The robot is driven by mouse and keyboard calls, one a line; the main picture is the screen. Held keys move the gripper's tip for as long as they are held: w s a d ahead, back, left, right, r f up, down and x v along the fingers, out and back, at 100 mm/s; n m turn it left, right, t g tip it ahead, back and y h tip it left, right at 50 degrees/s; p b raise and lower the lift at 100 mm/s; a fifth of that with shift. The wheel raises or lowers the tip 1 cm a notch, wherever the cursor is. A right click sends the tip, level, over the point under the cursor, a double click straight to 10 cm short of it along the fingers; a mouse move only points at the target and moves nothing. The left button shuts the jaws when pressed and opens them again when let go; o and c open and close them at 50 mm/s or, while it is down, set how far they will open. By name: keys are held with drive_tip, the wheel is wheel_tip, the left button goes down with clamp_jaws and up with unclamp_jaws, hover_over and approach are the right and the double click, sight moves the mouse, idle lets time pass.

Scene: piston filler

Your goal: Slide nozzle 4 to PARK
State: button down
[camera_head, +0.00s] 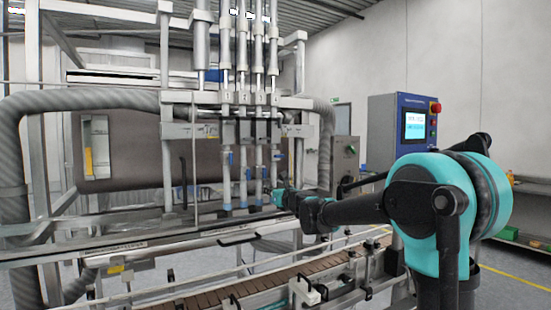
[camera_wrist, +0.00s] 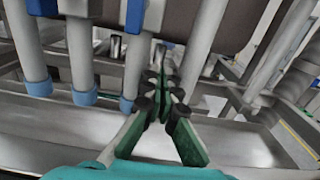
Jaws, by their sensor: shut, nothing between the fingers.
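Several filling nozzles hang in a row from numbered carriages in the head view. The one under label 4 is nozzle 4 (camera_head: 275,158), the rightmost, with its lower end close to my gripper (camera_head: 280,196). In the wrist view, three tubes with blue tips hang left of my gripper (camera_wrist: 160,82). A grey tube (camera_wrist: 203,38) rises just right of the fingertips; I cannot tell whether it is nozzle 4. My fingers are shut and empty, and point in among the tubes. Contact with a nozzle cannot be made out. No PARK mark is readable.
A horizontal rail (camera_head: 190,131) carries the nozzles between two posts. A conveyor (camera_head: 270,282) with side guides runs below. A control cabinet (camera_head: 398,133) with a lit screen stands right, behind my arm. A grey corrugated hose (camera_head: 326,150) hangs right of the nozzles.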

drive_tip(key=w+d, duration=0.4)
drive_tip(key=d, duration=0.2)
drive_tip(key=shift+w+d, duration=0.15)
drive_tip(key=shift+d, duration=0.05)
idle(2.9)
drive_tip(key=shift+a, duration=0.2)
drive_tip(key=a+v, duration=0.1)
drive_tip(key=v, duration=0.7)
drive_tip(key=shift+s, duration=0.4)
idle(0.3)
drive_tip(key=shift+d, duration=0.1)
drive_tip(key=s+d+f+n+g+h, duration=0.1)
drive_tip(key=s+d+f+n+g, duration=0.15)
drive_tip(key=s+f+n, duration=0.75)
drive_tip(key=s+d+f+n+g+h, duration=0.2)
drive_tip(key=s+f+n+g, duration=0.2)
drive_tip(key=s+f+n, duration=0.7)
drive_tip(key=s+d+f+n+g+h, duration=0.4)
drive_tip(key=s+d+f+n+h, duration=0.3)
drive_tip(key=s+d+f, duration=0.9)
wheel_tip(320, 180, down, 4)
drive_tip(key=s+n, duration=0.1)
drive_tip(key=s, duration=0.2)
